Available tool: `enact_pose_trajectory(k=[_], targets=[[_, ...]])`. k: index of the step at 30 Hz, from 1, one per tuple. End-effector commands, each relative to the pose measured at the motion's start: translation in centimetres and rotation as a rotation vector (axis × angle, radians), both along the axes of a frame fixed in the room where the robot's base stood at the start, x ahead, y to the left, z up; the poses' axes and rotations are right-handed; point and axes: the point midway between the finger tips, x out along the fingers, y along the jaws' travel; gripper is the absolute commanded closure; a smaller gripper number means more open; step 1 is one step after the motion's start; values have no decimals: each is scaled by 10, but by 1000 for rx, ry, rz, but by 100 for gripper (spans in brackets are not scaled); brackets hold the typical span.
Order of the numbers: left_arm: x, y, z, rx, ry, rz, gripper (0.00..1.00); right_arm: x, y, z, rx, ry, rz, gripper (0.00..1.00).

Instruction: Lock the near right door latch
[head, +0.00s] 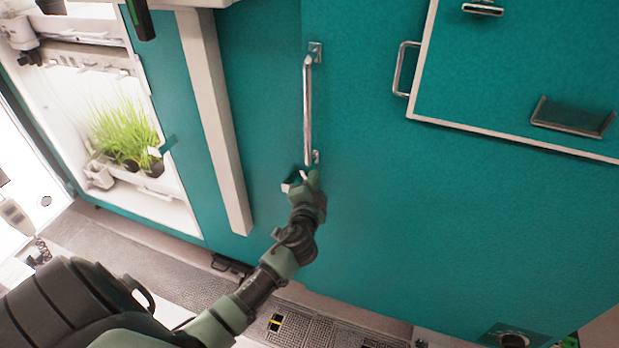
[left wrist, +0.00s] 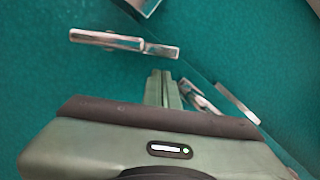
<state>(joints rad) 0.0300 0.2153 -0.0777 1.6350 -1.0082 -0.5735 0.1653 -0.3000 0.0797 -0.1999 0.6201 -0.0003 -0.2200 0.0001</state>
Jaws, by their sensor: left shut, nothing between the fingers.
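My left gripper (head: 311,178) is shut and empty, close in front of the teal door panel below the lower end of the long metal handle (head: 308,110). A small pale metal latch part (head: 292,182) shows just left of the gripper, partly hidden by it. In the left wrist view the shut fingers (left wrist: 163,76) point at the teal surface. A flat metal latch bar (left wrist: 105,39) lies beyond the fingertips to the upper left. More metal pieces (left wrist: 237,102) lie to the right, partly hidden behind the fingers. I cannot tell whether the fingers touch any metal, or whether the latch is locked.
A white-edged teal panel (head: 520,85) with a handle is at upper right. A pale vertical post (head: 215,125) stands left of the gripper. Farther left is a lit chamber with green plants (head: 122,130). Grated floor (head: 305,325) runs below. The teal surface right of the gripper is clear.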

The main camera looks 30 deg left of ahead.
Motion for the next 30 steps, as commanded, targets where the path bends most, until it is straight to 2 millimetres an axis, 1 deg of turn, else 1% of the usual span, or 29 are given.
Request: enact_pose_trajectory(k=[1,5,17,30], targets=[[-1,5,-2,2,2,2,100,0,0,1,0,0,0,100],[-3,10,-5,0,0,0,100,0,0,2,0,0,0,100],[-3,11,-6,-3,-1,0,100,0,0,2,0,0,0,100],[-4,16,-6,-78,-19,2,100,0,0,3,0,0,0,100]])
